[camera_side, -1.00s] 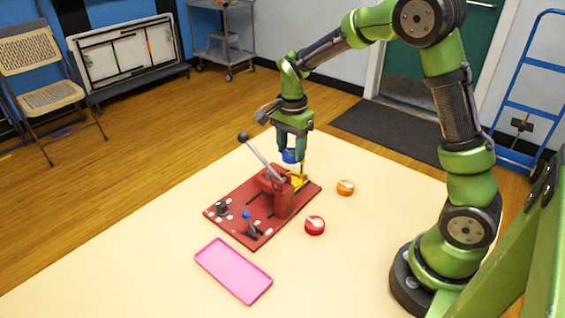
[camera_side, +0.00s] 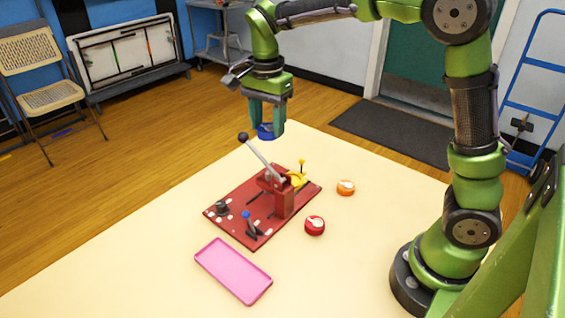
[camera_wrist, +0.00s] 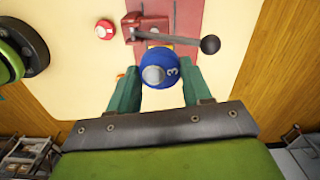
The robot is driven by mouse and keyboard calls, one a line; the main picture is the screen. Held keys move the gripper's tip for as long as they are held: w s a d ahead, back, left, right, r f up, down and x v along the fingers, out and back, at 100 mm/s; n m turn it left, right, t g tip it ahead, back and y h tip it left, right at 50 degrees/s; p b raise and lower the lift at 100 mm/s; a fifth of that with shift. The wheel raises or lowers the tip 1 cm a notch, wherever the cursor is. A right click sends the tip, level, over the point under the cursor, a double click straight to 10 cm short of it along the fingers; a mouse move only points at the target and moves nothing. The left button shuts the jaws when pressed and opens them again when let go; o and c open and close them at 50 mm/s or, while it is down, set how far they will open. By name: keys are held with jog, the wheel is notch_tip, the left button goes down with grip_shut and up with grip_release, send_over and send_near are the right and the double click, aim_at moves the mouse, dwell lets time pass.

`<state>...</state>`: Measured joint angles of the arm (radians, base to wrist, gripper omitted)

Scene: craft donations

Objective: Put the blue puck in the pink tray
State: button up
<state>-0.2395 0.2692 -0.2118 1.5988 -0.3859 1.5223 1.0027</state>
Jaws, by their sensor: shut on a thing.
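My gripper (camera_side: 266,125) is shut on the blue puck (camera_side: 266,132) and holds it up in the air, behind the red lever stand in the side view. In the wrist view the blue puck (camera_wrist: 161,68) sits between the two green fingers and shows a grey round patch and a pale mark. The pink tray (camera_side: 233,271) lies flat on the table at the front left, and its visible inside is empty. It is not visible in the wrist view.
A red lever stand (camera_side: 262,207) with a tall black-knobbed lever (camera_side: 243,137) stands between my gripper and the tray. A red puck (camera_side: 315,226) and an orange puck (camera_side: 345,187) lie right of it. The cream table (camera_side: 340,270) is clear around the tray.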

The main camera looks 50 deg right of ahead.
jog(key=s+a+n, duration=0.2)
jog(key=s+a, duration=0.2)
jog(key=a, duration=0.6)
jog(key=s+a+n, duration=0.2)
jog(key=s+a, duration=0.1)
jog(key=a, duration=0.7)
jog(key=shift+s+a+f, duration=0.1)
jog(key=shift+a+f, duration=0.05)
jog(key=shift+f, duration=8.7)
jog(key=shift+f, duration=0.2)
jog(key=shift+f, duration=0.7)
